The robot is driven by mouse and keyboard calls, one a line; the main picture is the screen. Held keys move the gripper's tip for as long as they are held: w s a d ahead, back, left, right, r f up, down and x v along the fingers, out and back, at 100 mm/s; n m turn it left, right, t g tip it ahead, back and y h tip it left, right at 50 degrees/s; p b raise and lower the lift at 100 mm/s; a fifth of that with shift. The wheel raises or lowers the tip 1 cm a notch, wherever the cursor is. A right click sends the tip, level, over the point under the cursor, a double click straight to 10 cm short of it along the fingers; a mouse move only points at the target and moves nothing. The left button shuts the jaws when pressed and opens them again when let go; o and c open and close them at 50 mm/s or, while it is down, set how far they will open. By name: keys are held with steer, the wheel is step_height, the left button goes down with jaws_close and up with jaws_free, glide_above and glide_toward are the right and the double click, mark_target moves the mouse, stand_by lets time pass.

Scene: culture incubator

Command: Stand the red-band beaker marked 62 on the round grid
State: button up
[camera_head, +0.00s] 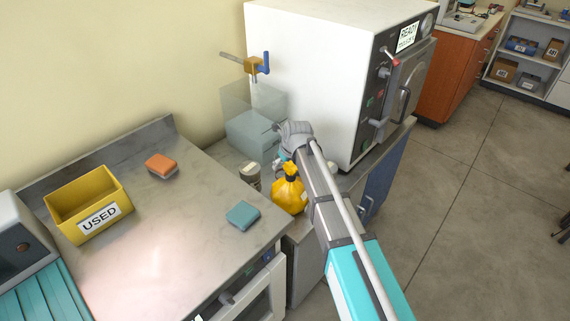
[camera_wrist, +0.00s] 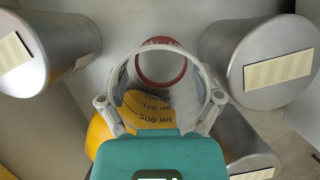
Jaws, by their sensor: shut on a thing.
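In the wrist view, my gripper (camera_wrist: 160,104) is shut on a clear glass beaker with a red band (camera_wrist: 168,82). Dark volume marks show on its wall, but I cannot read the number 62. Yellow shows through and beside the glass. I cannot make out the round grid in either view.
Several silver cylinders (camera_wrist: 262,60) with pale labels surround the beaker. A yellow USED bin (camera_head: 76,222) is at left.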

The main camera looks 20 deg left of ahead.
step_height(320, 180, up, 8)
steer(key=p, duration=0.6)
steer(key=shift+f+p, duration=0.25)
steer(key=shift+p, duration=0.15)
step_height(320, 180, up, 24)
steer(key=p, duration=2.3)
steer(key=shift+f, duration=0.25)
steer(key=shift+a, duration=0.1)
